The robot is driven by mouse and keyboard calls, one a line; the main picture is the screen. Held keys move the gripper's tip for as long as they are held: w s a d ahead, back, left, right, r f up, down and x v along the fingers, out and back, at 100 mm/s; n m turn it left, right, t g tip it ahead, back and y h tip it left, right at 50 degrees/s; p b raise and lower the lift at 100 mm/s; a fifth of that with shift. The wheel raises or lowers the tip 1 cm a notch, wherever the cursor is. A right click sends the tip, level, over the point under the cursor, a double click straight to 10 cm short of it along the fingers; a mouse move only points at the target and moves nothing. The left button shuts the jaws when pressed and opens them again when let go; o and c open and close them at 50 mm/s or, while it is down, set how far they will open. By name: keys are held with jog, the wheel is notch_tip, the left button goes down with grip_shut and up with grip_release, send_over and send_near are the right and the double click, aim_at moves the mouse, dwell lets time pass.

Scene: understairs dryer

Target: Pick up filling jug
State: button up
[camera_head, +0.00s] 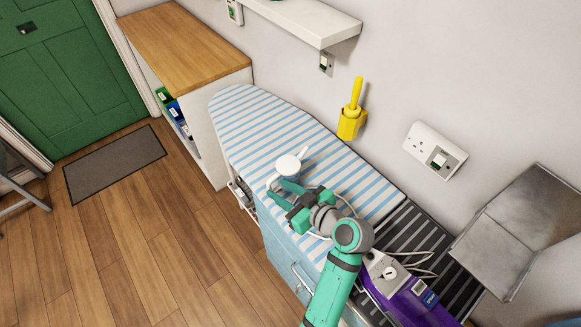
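A white filling jug (288,164) stands on the blue-and-white striped ironing board (247,122), near its front edge. My green gripper (277,187) is at the jug's near side, low by its lower part. The two fingers are spread apart and look open. The fingers hide part of the jug's base, and I cannot tell whether they touch it.
A purple appliance (408,301) with a pale cable sits on the dark ribbed rack (408,232) at right. A yellow holder (351,122) hangs on the wall behind the board. A white shelf (310,18) juts out above.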

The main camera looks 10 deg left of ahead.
jog(key=a, duration=0.1)
jog(key=a+f, duration=0.1)
jog(key=a, duration=0.1)
jog(key=shift+w+a+f, duration=0.3)
jog(key=shift+w, duration=0.05)
jog(key=shift+x, duration=2.6)
jog(key=shift+d+f, duration=0.15)
jog(key=shift+c, duration=0.6)
grip_shut()
